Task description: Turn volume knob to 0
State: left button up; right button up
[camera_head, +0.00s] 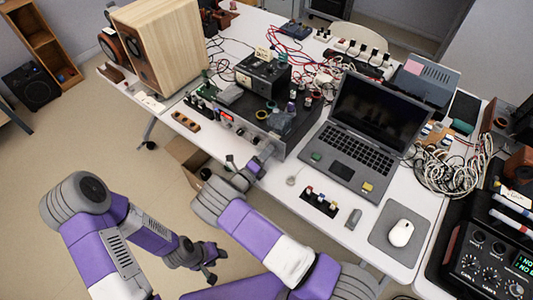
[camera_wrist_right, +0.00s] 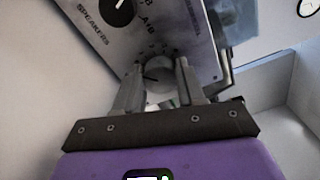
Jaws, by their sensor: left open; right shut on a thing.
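A black-topped amplifier (camera_head: 238,117) with a silver front stands at the table's front edge. Its front panel fills the top of the right wrist view, with "SPEAKERS" printed beside a black knob (camera_wrist_right: 120,6). A round silver knob (camera_wrist_right: 158,70) with small marks around it sits between the fingers of my right gripper (camera_wrist_right: 160,66), which is shut on it. The marks are too small to read, so I cannot tell its setting. In the head view my right gripper (camera_head: 262,158) is at the amplifier's front right. My left gripper (camera_head: 212,264) is open and empty, low over the floor.
A laptop (camera_head: 365,130) stands right of the amplifier. A small switch box (camera_head: 320,201), a grey mouse pad (camera_head: 388,245) and a mouse (camera_head: 401,233) lie near the front edge. A wooden speaker (camera_head: 170,45) stands at the left. Tangled cables (camera_head: 450,165) lie at the right.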

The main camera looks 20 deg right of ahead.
jog(key=shift+s+f+n, duration=0.1)
jog(key=shift+n, duration=0.2)
jog(key=o, duration=1.1)
jog(key=shift+c, duration=0.2)
jog(key=v, duration=0.7)
jog(key=shift+s+a+p, duration=0.15)
jog(key=shift+a+p, duration=0.1)
jog(key=shift+p, duration=0.05)
